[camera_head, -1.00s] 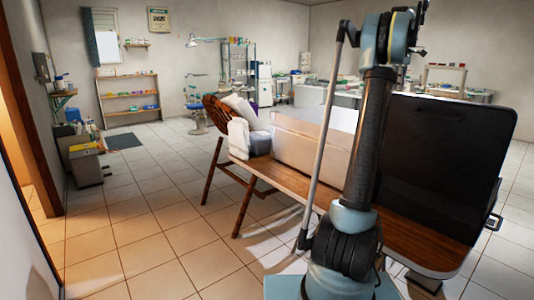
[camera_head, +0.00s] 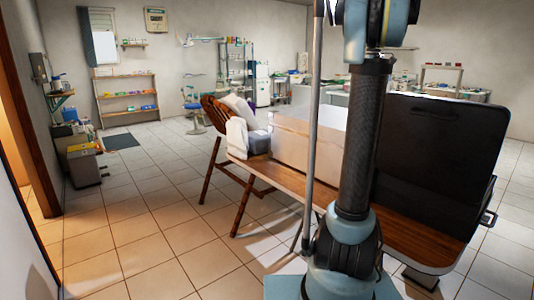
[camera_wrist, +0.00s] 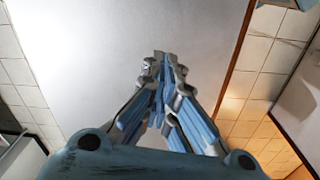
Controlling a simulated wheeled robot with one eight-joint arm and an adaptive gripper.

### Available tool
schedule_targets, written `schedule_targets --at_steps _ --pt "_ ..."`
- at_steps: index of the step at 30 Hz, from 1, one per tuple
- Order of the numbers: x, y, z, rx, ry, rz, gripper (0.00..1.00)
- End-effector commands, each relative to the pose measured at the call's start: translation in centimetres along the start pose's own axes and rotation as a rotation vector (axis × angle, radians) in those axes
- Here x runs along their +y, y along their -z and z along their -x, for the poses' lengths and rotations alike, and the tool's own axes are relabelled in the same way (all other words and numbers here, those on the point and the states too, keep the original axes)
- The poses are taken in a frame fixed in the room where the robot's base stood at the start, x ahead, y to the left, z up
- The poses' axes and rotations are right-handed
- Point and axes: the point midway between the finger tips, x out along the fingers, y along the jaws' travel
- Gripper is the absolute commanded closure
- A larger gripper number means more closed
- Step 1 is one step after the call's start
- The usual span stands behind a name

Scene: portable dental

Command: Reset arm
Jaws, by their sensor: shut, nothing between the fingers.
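My gripper (camera_wrist: 162,58) shows in the wrist view, with its two blue and grey fingers drawn together at the tips and nothing between them. Behind it is a broad plain white surface; I cannot tell for sure what it belongs to. In the head view my arm (camera_head: 364,140) stands nearly upright at the right of centre, and its upper end runs out of the top of the picture. The gripper itself is not in the head view.
A wooden table (camera_head: 274,180) stands just beyond my arm. It bears a white box (camera_head: 292,142), an upright black case (camera_head: 440,150) and a pillow (camera_head: 239,108). A grey bin (camera_head: 84,165) stands at the left. The tiled floor (camera_head: 150,215) at front left is clear.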

Motion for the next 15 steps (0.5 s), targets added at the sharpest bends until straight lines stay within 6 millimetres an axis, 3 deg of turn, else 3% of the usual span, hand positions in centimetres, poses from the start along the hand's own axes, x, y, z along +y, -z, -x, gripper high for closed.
schedule_targets --at_steps 3,15 --pt "-3.9 -1.0 -1.4 0.009 -0.009 -0.035 1.00" --pt "-15.4 -5.5 -8.0 0.046 -0.033 -0.167 1.00"
